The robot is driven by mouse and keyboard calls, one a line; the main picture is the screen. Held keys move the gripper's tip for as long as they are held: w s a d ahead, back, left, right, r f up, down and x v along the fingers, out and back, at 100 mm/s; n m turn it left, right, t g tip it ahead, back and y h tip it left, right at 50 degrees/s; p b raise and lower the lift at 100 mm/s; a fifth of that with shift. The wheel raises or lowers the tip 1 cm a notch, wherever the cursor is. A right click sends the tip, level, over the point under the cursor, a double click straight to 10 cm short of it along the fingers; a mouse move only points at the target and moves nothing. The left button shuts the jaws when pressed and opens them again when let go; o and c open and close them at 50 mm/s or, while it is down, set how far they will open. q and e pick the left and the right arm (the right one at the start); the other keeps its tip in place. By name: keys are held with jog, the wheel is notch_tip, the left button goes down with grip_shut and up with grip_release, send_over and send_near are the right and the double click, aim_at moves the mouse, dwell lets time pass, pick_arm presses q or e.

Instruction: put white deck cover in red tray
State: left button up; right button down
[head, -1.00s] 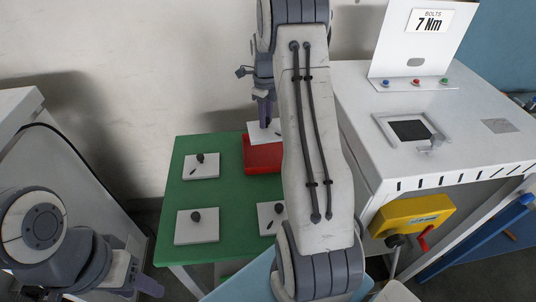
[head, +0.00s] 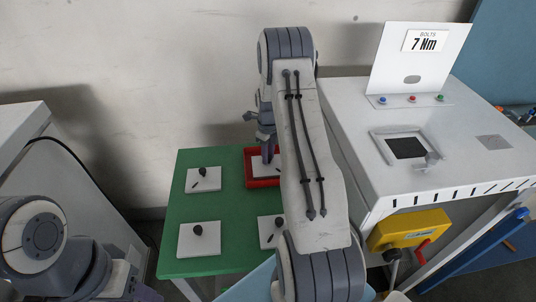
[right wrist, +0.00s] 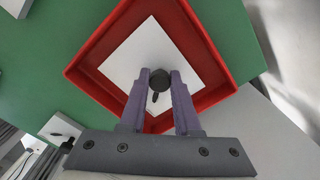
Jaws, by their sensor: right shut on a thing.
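The red tray (head: 265,183) stands at the back right of the green table, and it also shows in the right wrist view (right wrist: 83,84). A white deck cover (right wrist: 127,62) with a black knob lies within the tray's walls, turned close to square with them; I cannot tell if it rests fully on the floor. My right gripper (head: 267,157) points down over the tray, its purple fingers shut on the cover's knob (right wrist: 160,79). My left gripper (head: 146,293) is at the lower left, partly cut off by the frame edge, its jaws unclear.
Other white covers with black knobs lie on the green table (head: 225,210): one at back left (head: 203,180), one at front left (head: 199,240), one at front right (head: 266,232) partly behind my arm. A white machine (head: 455,150) stands to the right.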

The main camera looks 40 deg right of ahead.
jog(key=shift+f, duration=0.2)
jog(key=c, duration=0.6)
grip_release()
jog(key=shift+r, duration=0.1)
